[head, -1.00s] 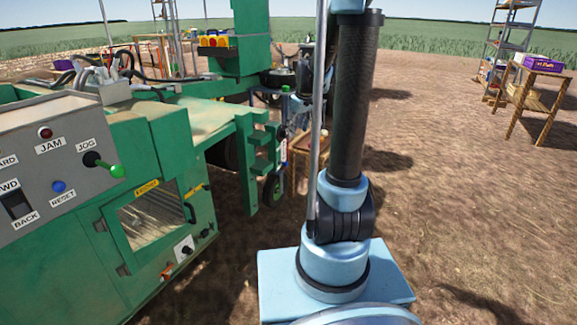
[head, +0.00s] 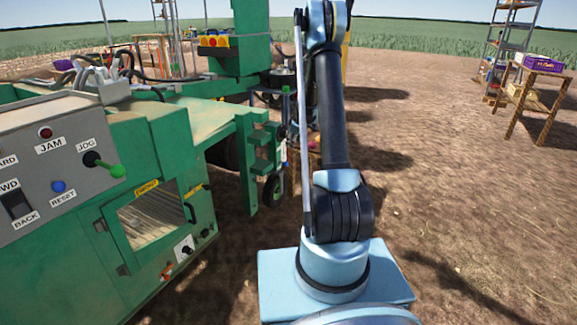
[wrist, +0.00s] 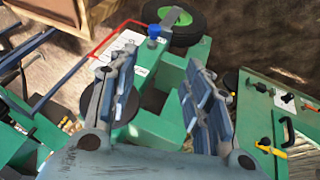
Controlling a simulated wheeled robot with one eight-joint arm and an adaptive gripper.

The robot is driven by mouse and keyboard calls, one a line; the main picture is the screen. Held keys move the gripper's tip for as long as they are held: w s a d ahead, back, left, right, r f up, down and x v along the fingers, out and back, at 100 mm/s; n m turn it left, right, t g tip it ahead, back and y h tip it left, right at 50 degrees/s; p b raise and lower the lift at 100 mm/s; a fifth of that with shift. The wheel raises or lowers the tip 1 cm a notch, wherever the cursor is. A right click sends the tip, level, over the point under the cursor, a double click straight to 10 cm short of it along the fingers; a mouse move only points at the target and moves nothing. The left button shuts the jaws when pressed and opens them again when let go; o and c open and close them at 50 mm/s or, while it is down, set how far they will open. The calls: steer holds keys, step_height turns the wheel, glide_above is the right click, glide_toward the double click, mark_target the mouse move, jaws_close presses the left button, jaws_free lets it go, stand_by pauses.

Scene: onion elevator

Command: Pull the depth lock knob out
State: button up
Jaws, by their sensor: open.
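A small blue knob (wrist: 154,31) shows at the top middle of the wrist view, next to a black tyre with a green hub (wrist: 186,25). It looks like the depth lock knob, but no readable label confirms this. My gripper (wrist: 160,62) is open, with its two blue-grey ribbed fingers spread wide and nothing between them. The knob lies beyond the fingertips, apart from them. In the head view my gripper is hidden behind my arm and the machine, and I cannot make out the knob there.
The green machine (head: 140,135) fills the left, with a control panel (head: 60,165) nearest me. A small wheel (head: 272,188) stands by its frame. A wooden table with a purple crate (head: 542,62) is at the far right. The dirt ground on the right is clear.

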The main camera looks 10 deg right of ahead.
mark_target(287, 163)
steer(key=shift+n, duration=0.3)
steer(key=x, duration=2.1)
steer(key=shift+w+d+f, duration=0.2)
steer(key=shift+w+d, duration=0.15)
steer(key=shift+w, duration=0.05)
